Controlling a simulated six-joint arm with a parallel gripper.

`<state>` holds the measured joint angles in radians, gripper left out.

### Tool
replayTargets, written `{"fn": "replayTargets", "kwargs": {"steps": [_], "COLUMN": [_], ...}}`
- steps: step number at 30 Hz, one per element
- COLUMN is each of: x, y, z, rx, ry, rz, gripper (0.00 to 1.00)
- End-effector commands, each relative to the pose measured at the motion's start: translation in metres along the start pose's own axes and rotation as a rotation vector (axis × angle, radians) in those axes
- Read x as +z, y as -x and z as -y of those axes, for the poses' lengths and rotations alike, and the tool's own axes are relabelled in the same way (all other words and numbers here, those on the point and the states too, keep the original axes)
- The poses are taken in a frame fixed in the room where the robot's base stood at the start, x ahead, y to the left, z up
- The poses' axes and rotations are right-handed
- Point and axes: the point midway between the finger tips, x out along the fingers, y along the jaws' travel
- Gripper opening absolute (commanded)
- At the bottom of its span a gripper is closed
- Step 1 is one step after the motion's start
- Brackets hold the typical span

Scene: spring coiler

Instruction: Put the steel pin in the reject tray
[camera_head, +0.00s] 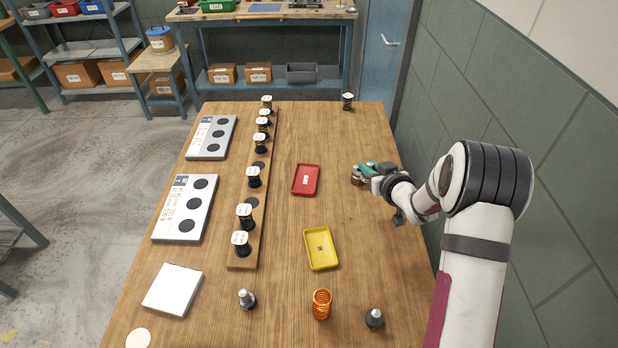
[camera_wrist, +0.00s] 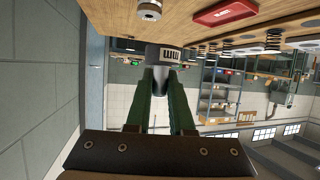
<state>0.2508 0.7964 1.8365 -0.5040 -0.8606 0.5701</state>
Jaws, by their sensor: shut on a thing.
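The red tray (camera_head: 305,191) lies flat with a white label I cannot read and also shows in the wrist view (camera_wrist: 226,13). Two more grey pins with dark bases stand at the front, one left (camera_head: 246,298) and one right (camera_head: 374,317).
A yellow tray (camera_head: 321,262) lies nearer than the red one. An orange spring (camera_head: 321,304) stands at the front. A wooden rail (camera_head: 247,262) with several capped dark springs runs along the left. A dark spring (camera_head: 347,102) stands far right. A wall rises beyond the right edge.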

Motion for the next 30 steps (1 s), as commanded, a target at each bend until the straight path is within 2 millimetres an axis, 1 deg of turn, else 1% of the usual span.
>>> {"fn": "replayTargets", "kwargs": {"steps": [1,3,7,9,11,15,18,21,23,27,30], "x": [-0.009,-0.02,-0.031,-0.03,-0.025,-0.01,-0.002,0.003,0.006,0.033,0.041], "y": [-0.015,-0.031,-0.048,-0.056,-0.068,-0.101,-0.121,-0.133,-0.137,-0.149,-0.153], "z": [0.018,0.04,0.064,0.075,0.089,0.127,0.149,0.161,0.165,0.166,0.166], "rx": [-0.036,-0.076,-0.114,-0.123,-0.126,-0.126,-0.124,-0.121,-0.121,-0.119,-0.119], "ry": [0.013,0.023,0.035,0.037,0.036,0.037,0.036,0.036,0.037,0.035,0.036], "rz": [0.0,0.005,0.012,0.014,0.016,0.016,0.015,0.014,0.014,0.017,0.014], "gripper": [0.0,0.0,0.0,0.0,0.0,0.0,0.0,0.0,0.0,0.0,0.0]}}
